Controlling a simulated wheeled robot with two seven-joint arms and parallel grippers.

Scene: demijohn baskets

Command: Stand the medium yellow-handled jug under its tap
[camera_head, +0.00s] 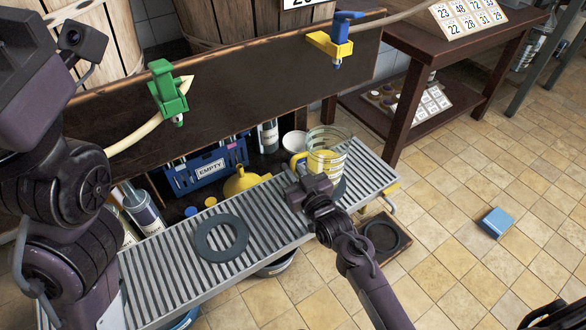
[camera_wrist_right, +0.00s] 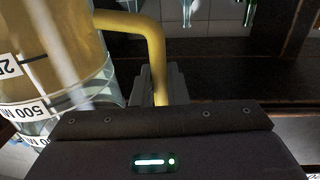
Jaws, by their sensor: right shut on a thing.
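The clear jug (camera_head: 328,157) with measuring marks and a yellow handle stands upright at the right part of the slatted metal rack. It is below and slightly left of the tap with a yellow body and blue lever (camera_head: 335,42). My right gripper (camera_head: 303,181) is shut on the handle; the right wrist view shows the yellow handle (camera_wrist_right: 155,50) between the fingers and the jug (camera_wrist_right: 55,65) at left. Whether the jug's base touches the rack is hidden. A tap with a green body (camera_head: 168,92) is at left. My left arm shows, but its fingertips do not.
A yellow funnel (camera_head: 241,182), a blue EMPTY crate (camera_head: 207,171) and bottles are behind the rack. A blue box (camera_head: 496,222) lies on the tiled floor.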

